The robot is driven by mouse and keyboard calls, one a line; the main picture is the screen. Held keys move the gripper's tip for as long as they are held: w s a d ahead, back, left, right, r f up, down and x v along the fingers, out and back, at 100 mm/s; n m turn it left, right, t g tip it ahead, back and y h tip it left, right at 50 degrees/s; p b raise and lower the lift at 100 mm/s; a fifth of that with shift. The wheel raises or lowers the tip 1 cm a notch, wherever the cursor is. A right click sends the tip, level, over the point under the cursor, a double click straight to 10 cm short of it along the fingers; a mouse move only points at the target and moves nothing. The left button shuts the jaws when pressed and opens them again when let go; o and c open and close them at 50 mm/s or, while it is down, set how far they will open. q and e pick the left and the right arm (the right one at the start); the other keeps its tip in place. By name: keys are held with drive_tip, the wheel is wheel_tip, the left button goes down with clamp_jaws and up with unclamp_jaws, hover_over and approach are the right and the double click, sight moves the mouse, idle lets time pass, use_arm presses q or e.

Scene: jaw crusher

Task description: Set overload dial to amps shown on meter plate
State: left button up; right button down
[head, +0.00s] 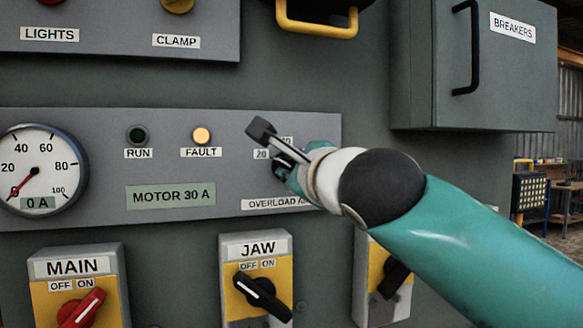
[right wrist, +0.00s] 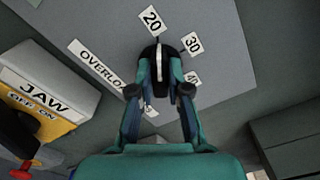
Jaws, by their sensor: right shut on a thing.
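The green meter plate (head: 170,195) reads "MOTOR 30 A" on the grey panel. The overload dial (right wrist: 158,50) is a black knob with a white line, seen in the right wrist view. Labels 20 (right wrist: 151,20) and 30 (right wrist: 192,43) stand around it, with a partly covered 40 lower right. The white line points up, between 20 and 30, closer to 20. My right gripper (right wrist: 158,80) is shut on the dial, a finger on each side. In the head view the right gripper (head: 276,150) hides most of the dial. My left gripper is not in view.
An ammeter (head: 38,170) at left reads 0 A. The FAULT lamp (head: 201,135) glows amber; the RUN lamp (head: 137,135) is dark. MAIN (head: 82,307) and JAW (head: 262,295) switches project below the panel. The BREAKERS box (head: 485,75) juts out at upper right.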

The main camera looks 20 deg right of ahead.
drive_tip(key=shift+a+f+m, duration=0.1)
drive_tip(key=shift+m, duration=0.2)
drive_tip(key=m+p, duration=0.2)
drive_tip(key=m, duration=0.6)
drive_tip(key=shift+w+f, duration=0.1)
drive_tip(key=shift+m, duration=1.4)
drive_tip(key=shift+f, duration=0.1)
drive_tip(key=c, duration=1.1)
unclamp_jaws()
drive_tip(key=shift+r, duration=0.2)
